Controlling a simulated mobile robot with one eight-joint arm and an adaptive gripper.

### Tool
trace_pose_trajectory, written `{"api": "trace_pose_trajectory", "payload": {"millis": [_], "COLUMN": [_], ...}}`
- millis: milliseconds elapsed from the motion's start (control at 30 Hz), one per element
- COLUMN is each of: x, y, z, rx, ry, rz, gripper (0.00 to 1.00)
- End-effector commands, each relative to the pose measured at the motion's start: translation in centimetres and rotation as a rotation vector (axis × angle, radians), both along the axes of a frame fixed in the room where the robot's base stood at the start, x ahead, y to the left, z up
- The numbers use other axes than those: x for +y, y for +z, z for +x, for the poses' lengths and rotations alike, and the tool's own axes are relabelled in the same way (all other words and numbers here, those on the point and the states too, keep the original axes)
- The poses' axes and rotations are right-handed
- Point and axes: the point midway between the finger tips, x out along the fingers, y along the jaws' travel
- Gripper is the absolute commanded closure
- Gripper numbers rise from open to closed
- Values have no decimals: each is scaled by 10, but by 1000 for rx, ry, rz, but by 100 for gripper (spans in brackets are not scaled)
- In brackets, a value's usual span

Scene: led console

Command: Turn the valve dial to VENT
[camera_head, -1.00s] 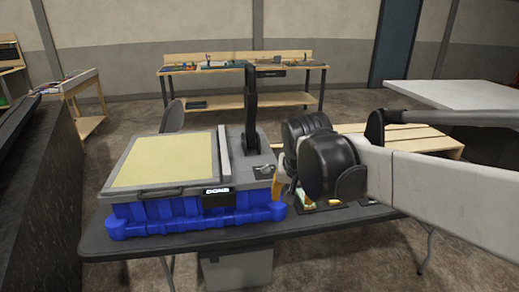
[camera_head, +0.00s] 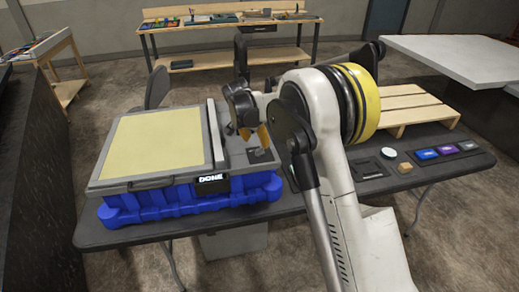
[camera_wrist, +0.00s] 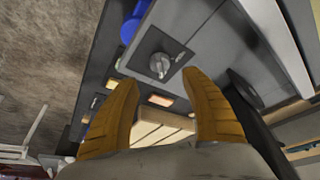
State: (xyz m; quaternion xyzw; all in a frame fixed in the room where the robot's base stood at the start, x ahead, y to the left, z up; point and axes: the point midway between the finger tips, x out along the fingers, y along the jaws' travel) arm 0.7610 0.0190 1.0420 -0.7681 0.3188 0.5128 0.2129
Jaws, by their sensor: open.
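The valve dial (camera_head: 258,153) is a small grey knob on a dark square plate, at the right end of the grey console's top. In the wrist view the dial (camera_wrist: 159,63) shows whole, with its ridge tilted, beyond my fingertips. No label around it is readable, so I cannot tell where it points. My gripper (camera_head: 256,137) has two orange fingers pointing down just above the dial in the head view. In the wrist view my gripper (camera_wrist: 163,76) is open, its fingers spread wide to either side of the dial's line, with nothing between them. No contact shows.
The console has a yellow panel (camera_head: 158,147), a DONE display (camera_head: 212,178) and a blue base (camera_head: 150,208). It stands on a dark table (camera_head: 120,232). A black upright post (camera_head: 240,58) rises behind.

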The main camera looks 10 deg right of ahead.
Motion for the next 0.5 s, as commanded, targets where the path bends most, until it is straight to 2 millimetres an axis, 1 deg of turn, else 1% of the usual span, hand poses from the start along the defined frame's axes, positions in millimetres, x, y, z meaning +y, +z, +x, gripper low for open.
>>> {"api": "trace_pose_trajectory", "payload": {"millis": [33,200,300,500], "x": [-4,-12,-16,-19], "y": [-13,-42,-55,-65], "z": [3,12,16,19], "rx": [-1,0,0,0], "ry": [-2,0,1,1], "rz": [1,0,0,0], "gripper": [45,45,45,45]}}
